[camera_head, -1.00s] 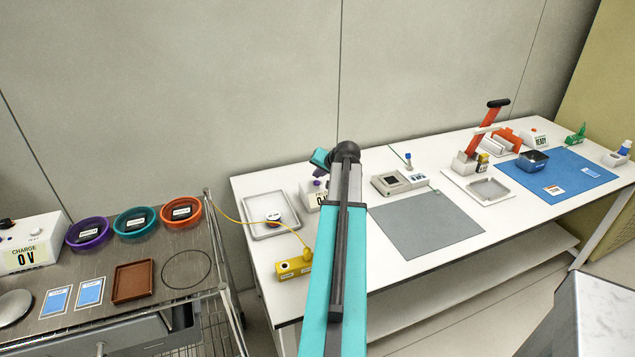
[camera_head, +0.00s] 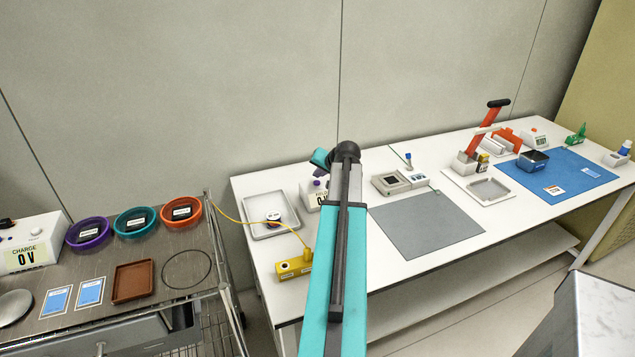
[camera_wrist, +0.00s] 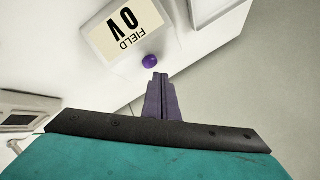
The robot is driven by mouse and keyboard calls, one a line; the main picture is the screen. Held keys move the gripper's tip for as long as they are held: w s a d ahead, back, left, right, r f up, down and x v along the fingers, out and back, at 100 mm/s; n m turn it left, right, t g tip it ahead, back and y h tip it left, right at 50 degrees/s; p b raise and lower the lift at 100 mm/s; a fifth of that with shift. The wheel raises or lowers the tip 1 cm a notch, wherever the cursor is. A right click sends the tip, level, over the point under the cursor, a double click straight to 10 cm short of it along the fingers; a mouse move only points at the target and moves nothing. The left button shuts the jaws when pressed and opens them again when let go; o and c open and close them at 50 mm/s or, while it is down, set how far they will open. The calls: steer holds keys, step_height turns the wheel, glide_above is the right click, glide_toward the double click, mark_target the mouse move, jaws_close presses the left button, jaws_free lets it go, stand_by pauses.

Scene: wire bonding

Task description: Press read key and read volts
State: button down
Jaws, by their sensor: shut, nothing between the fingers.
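The field meter (camera_wrist: 128,32) is a white box whose display reads FIELD 0 V in the wrist view. It also shows in the head view (camera_head: 312,198), partly hidden behind my arm. A round purple key (camera_wrist: 150,61) sits at its edge. My gripper (camera_wrist: 160,76) is shut and empty, its purple-grey fingertips just beside the key. I cannot tell whether they touch it. A second white meter (camera_head: 30,243) on the left cart reads CHARGE 0 V.
A grey tray (camera_head: 257,232) and a yellow block (camera_head: 294,268) with a cord stand left of my arm. A grey mat (camera_head: 425,230) lies to the right. Purple, teal and orange bowls (camera_head: 180,213) are on the cart.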

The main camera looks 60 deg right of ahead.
steer(key=shift+f+b, duration=0.65)
steer(key=shift+f, duration=0.3)
stand_by(1.3)
steer(key=shift+r, duration=0.2)
steer(key=shift+w+r+p, duration=0.1)
steer(key=shift+r+p, duration=0.35)
steer(key=shift+r, duration=0.3)
steer(key=shift+r+p, duration=1.25)
steer(key=shift+r, duration=1.25)
